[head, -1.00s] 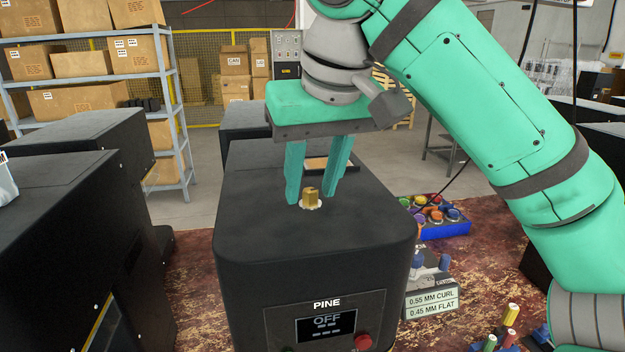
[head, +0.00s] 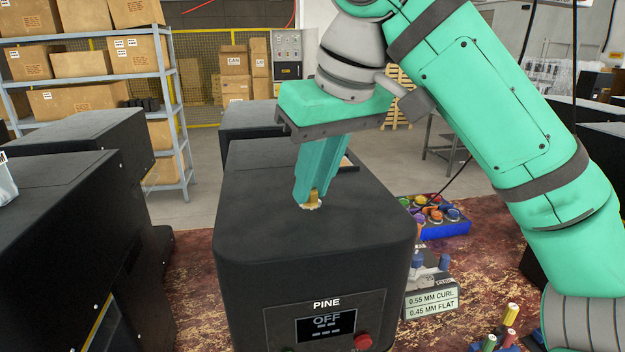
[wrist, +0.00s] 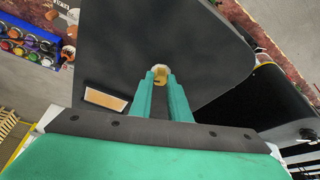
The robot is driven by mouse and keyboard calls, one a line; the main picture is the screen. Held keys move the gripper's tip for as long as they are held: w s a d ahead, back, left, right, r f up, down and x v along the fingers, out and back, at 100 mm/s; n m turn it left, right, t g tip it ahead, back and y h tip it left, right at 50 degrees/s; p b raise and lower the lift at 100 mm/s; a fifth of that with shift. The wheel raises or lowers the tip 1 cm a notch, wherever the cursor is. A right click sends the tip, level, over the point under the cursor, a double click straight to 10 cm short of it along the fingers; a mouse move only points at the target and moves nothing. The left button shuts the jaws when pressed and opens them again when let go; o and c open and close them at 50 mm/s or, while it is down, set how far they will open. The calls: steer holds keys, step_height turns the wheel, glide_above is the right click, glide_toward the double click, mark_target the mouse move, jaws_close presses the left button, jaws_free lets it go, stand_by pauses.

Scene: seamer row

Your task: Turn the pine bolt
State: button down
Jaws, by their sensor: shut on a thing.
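The pine bolt (head: 313,195) is a small brass-coloured piece on a pale round seat on top of the black machine labelled PINE (head: 240,215). My gripper (head: 308,192) reaches down from above, and its green fingers are closed on the bolt. The fingers hide part of it in the head view. In the wrist view the bolt (wrist: 160,75) shows between the fingertips (wrist: 161,80), with its pale seat around it. The machine's display reads OFF.
A blue tray of coloured pots (head: 445,229) and a sign reading 0.55 MM CURL, 0.45 MM FLAT (head: 432,300) stand right of the machine. Other black machines (head: 70,210) stand to the left. A shelf of boxes (head: 170,100) is behind.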

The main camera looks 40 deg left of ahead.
steer(key=n, duration=0.2)
steer(key=n+g, duration=0.1)
steer(key=n, duration=0.1)
steer(key=shift+w+n+g, duration=0.15)
steer(key=shift+n+g, duration=0.15)
steer(key=n+g, duration=0.1)
steer(key=n, duration=0.3)
steer(key=shift+w+n+g, duration=0.15)
steer(key=shift+n+g, duration=0.15)
steer(key=shift+g, duration=0.1)
steer(key=n+h, duration=0.1)
steer(key=n, duration=0.1)
steer(key=n+g, duration=0.1)
steer(key=n, duration=0.2)
steer(key=shift+w+a+r+h, duration=0.1)
steer(key=shift+w+a+h, duration=0.1)
steer(key=shift+h, duration=0.2)
steer(key=shift+a+n+g+h, duration=0.1)
steer(key=shift+n+g+h, duration=0.45)
steer(key=shift+n, duration=1.65)
steer(key=c, duration=1.7)
jaws_free()
steer(key=shift+o, duration=0.2)
